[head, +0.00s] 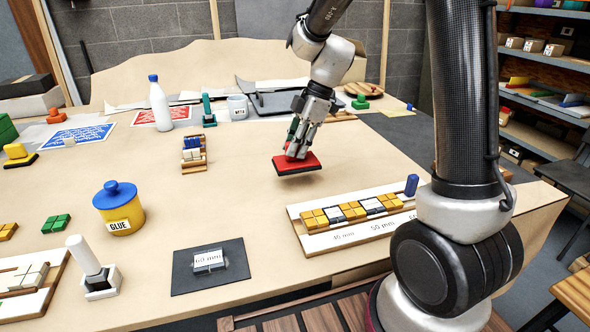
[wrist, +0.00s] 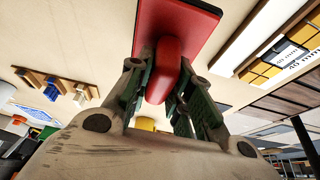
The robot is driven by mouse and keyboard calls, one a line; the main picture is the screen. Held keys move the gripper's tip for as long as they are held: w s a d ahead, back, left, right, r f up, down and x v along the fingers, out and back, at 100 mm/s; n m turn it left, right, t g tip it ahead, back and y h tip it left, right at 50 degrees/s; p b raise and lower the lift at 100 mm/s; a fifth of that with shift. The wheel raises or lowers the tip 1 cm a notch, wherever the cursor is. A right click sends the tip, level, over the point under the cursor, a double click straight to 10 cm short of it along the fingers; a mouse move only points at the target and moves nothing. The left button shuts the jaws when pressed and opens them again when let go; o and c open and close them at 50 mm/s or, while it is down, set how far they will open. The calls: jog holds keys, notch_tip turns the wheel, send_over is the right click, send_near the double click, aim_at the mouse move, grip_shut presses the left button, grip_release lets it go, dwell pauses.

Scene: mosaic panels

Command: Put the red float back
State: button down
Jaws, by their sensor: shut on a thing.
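The red float (head: 305,160) is a red plate with a dark underside and a red grip. My gripper (head: 298,150) is shut on its grip, over the middle right of the table. The float is roughly level; a shadow lies under it, and I cannot tell how far it is above the tabletop. In the wrist view the float (wrist: 190,22) points away from me, with its rounded red grip between the fingers of my gripper (wrist: 160,85). No marked place for the float is clear to me in these views.
A tile rack (head: 325,240) stands at the front right, a small tile tray (head: 194,154) left of the float. A glue pot (head: 119,212), a dark mat (head: 185,282) and a white bottle (head: 160,108) stand further left. A white mug (head: 238,108) is behind. Bare tabletop surrounds the float.

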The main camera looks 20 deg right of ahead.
aim_at(296, 164)
jog(key=shift+f, duration=2.9)
jog(key=c, duration=1.3)
grip_release()
jog(key=shift+f, duration=0.1)
jog(key=v, duration=1.1)
jog(key=shift+d+r, duration=0.1)
jog(key=shift+r, duration=0.1)
jog(key=shift+s+d+r, duration=0.15)
jog(key=shift+d+r, duration=0.1)
jog(key=shift+r, duration=0.25)
jog(key=s+d+r+m+t+h, duration=0.1)
jog(key=s+d+r+m, duration=0.1)
jog(key=s+m, duration=0.4)
jog(key=s+d+r+m+t+h, duration=0.2)
jog(key=s+d+m, duration=0.2)
jog(key=s, duration=0.6)
jog(key=s+d+r+m+t+h, duration=0.1)
jog(key=s+d+r+m, duration=0.1)
jog(key=s+d+m, duration=0.2)
jog(key=shift+s+m, duration=1.9)
jog(key=shift+m, duration=0.1)
